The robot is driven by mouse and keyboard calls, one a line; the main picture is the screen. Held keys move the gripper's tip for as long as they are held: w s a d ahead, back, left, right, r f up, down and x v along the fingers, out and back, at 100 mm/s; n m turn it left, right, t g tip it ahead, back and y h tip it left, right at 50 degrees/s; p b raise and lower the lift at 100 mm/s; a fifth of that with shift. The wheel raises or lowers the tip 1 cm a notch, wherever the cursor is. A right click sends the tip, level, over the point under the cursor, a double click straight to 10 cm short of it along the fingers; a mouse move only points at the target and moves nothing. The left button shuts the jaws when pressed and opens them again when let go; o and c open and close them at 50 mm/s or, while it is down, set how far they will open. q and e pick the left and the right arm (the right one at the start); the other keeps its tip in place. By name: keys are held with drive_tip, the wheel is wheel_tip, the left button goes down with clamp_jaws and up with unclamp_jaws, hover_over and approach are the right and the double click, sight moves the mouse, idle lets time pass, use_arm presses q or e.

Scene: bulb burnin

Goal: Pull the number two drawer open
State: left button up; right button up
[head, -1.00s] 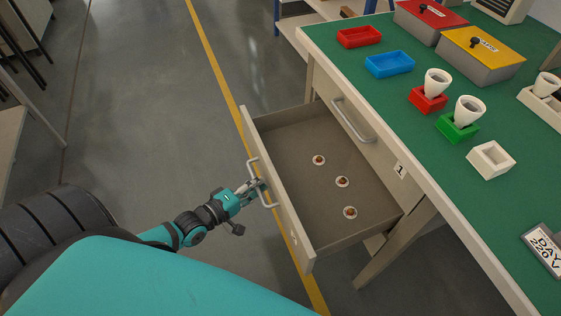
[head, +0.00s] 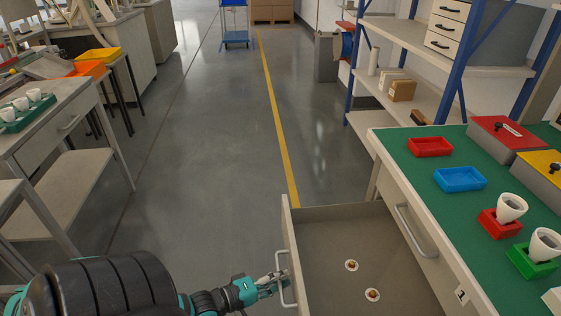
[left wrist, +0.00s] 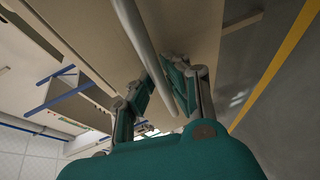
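The open drawer (head: 345,235) sticks out of the green-topped bench below the closed drawer front marked 1 (head: 430,255). Its front (head: 290,240) is seen edge-on, and its number cannot be read from here. Two small round pieces (head: 351,265) lie inside; the near end is cut off by the picture edge. My left gripper (head: 273,283) is at the open drawer's bar handle (head: 285,281). In the left wrist view the handle bar (left wrist: 140,35) runs between the two fingers (left wrist: 163,88), which are closed around it. My right gripper is not in view.
The bench top (head: 405,155) holds a red tray (head: 430,147), a blue tray (head: 460,179), lidded boxes and bulbs in coloured holders. Blue-post shelving (head: 385,95) stands behind. Another table (head: 45,125) is at left. Clear floor with a yellow line (head: 275,120) lies between.

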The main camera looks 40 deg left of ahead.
use_arm(q)
drive_tip(key=o, duration=0.4)
drive_tip(key=shift+c, duration=0.2)
drive_tip(key=shift+s, duration=0.1)
drive_tip(key=v, duration=1.2)
drive_tip(key=shift+f, duration=0.1)
